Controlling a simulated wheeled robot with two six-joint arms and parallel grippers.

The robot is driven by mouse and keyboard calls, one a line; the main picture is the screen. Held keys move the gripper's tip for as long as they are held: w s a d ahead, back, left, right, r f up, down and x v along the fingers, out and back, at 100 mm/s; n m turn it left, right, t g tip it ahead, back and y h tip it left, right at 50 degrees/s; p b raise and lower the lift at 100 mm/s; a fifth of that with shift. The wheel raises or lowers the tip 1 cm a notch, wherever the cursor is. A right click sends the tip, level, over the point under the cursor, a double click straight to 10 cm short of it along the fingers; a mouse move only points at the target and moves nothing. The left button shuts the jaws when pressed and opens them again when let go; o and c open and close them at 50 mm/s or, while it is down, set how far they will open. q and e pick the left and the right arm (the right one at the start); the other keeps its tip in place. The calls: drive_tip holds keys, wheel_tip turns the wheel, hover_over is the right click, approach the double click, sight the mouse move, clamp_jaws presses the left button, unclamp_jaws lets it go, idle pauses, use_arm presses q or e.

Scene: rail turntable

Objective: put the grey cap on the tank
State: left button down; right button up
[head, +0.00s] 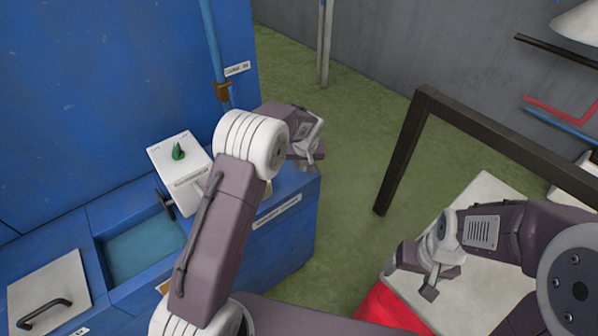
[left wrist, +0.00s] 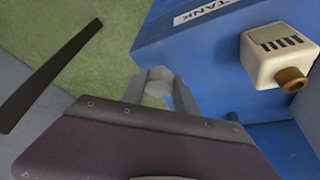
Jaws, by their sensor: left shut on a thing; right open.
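In the left wrist view a small grey, faceted cap (left wrist: 157,84) sits between the two fingers of my left gripper (left wrist: 158,92), which is shut on it. In the head view my left gripper (head: 312,160) is over the right end of the blue unit; the cap cannot be made out there. The tank's opening is not clearly seen. My right gripper (head: 412,280) is open and empty, above a pale table.
A cream box with dark slots and a brass fitting (left wrist: 292,79) is on the blue body. In the head view, a white box with a green knob (head: 178,151), an open basin (head: 145,250) and a handled grey plate (head: 48,292) are left. A dark frame (head: 405,150) stands right.

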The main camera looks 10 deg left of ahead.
sight(301, 169)
use_arm(q)
drive_tip(key=shift+w+a+f, duration=0.15)
drive_tip(key=shift+a+f, duration=0.15)
drive_tip(key=shift+a, duration=0.15)
drive_tip(key=shift+f, duration=2)
use_arm(e)
drive_tip(key=shift+f, duration=0.15)
